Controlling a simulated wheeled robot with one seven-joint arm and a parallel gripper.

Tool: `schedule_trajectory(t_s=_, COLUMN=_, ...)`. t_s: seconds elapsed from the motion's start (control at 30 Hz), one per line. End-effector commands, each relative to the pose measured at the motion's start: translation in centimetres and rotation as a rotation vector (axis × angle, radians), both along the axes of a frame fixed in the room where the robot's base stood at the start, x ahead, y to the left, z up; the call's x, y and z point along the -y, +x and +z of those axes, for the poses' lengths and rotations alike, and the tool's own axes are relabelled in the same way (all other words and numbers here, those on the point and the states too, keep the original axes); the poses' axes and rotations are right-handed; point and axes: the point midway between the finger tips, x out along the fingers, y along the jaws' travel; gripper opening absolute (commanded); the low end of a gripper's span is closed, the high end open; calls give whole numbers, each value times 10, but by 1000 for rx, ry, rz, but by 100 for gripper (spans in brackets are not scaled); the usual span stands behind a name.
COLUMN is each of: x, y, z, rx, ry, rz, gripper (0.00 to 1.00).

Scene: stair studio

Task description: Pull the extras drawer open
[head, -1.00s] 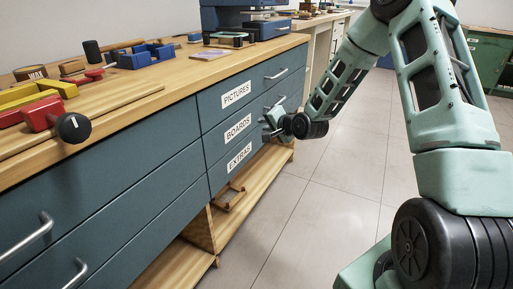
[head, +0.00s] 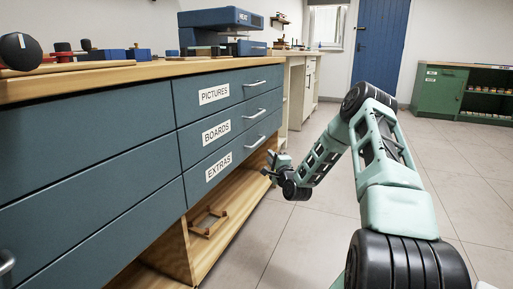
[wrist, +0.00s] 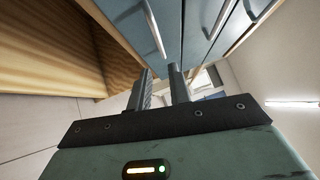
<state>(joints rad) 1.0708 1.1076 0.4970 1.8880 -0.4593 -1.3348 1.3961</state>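The extras drawer (head: 218,165) is the lowest of three stacked blue-grey drawers, labelled EXTRAS, and its front looks flush with the cabinet. Its silver bar handle (head: 255,142) is at the right of its front. My gripper (head: 270,170) is low in front of the cabinet, a little below and right of that handle. In the wrist view my gripper (wrist: 160,84) is open, with an empty gap between its two dark fingers. The nearest handle (wrist: 154,28), which looks like the extras handle, lies beyond the fingertips, apart from them.
The boards drawer (head: 216,132) and pictures drawer (head: 213,94) are above, both shut, with similar handles. An open wooden shelf (head: 235,205) lies below, holding a small wooden frame (head: 208,220). The tiled floor (head: 310,235) right of the cabinet is clear.

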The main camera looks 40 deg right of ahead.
Motion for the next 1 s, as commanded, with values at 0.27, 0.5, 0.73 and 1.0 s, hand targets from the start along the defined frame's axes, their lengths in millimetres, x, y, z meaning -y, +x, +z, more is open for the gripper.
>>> schedule_trajectory(t_s=0.27, x=22, y=55, z=3, rx=1, ry=-4, rz=1, gripper=20)
schedule_trajectory(t_s=0.5, x=41, y=98, z=10, rx=1, ry=-3, rz=-1, gripper=20)
schedule_trajectory(t_s=0.73, x=51, y=120, z=15, rx=0, ry=-1, rz=0, gripper=20)
schedule_trajectory(t_s=1.0, x=53, y=125, z=18, rx=-2, ry=0, rz=1, gripper=20)
